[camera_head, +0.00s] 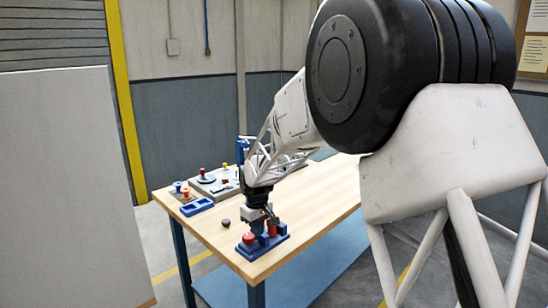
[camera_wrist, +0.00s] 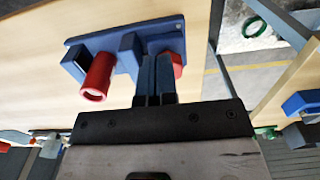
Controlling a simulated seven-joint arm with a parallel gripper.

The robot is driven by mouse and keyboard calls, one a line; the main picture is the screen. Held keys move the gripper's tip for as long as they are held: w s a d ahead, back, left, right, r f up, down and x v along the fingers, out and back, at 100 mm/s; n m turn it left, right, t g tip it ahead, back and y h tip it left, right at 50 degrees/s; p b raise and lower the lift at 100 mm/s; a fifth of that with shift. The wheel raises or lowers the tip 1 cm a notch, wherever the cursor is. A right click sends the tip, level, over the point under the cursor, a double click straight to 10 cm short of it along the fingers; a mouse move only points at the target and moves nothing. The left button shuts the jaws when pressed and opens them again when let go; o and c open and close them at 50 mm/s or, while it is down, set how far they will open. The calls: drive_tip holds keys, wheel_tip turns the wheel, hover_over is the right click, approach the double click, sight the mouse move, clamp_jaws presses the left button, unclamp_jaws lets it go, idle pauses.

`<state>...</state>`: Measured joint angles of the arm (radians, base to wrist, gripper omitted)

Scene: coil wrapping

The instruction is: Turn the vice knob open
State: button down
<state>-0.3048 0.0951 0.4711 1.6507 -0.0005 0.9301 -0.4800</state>
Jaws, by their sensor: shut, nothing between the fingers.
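The vice (camera_head: 276,241) is a blue block on a blue base near the table's front corner, and it fills the top of the wrist view (camera_wrist: 122,44). It bears two red parts. A red cylinder (camera_wrist: 98,76) stands out on the left in the wrist view; a second red part (camera_wrist: 179,64) is partly hidden behind my fingers. I cannot tell for sure which is the knob. My gripper (camera_wrist: 157,62) is shut and empty, its fingers pointing at the vice beside the second red part. I cannot tell whether they touch it. In the head view my gripper (camera_head: 264,222) is directly above the vice.
A small black round piece (camera_head: 226,223) lies left of the vice. A blue tray (camera_head: 197,208), spools (camera_head: 180,188) and a grey board (camera_head: 212,185) with upright parts stand farther back. The wooden table (camera_head: 325,195) is clear to the right. Its edge is close to the vice.

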drive_tip(key=shift+r, duration=1.2)
drive_tip(key=shift+w+a+r, duration=0.1)
drive_tip(key=shift+a, duration=0.05)
drive_tip(key=shift+a+r, duration=0.35)
drive_tip(key=shift+r, duration=0.05)
drive_tip(key=shift+f, duration=0.1)
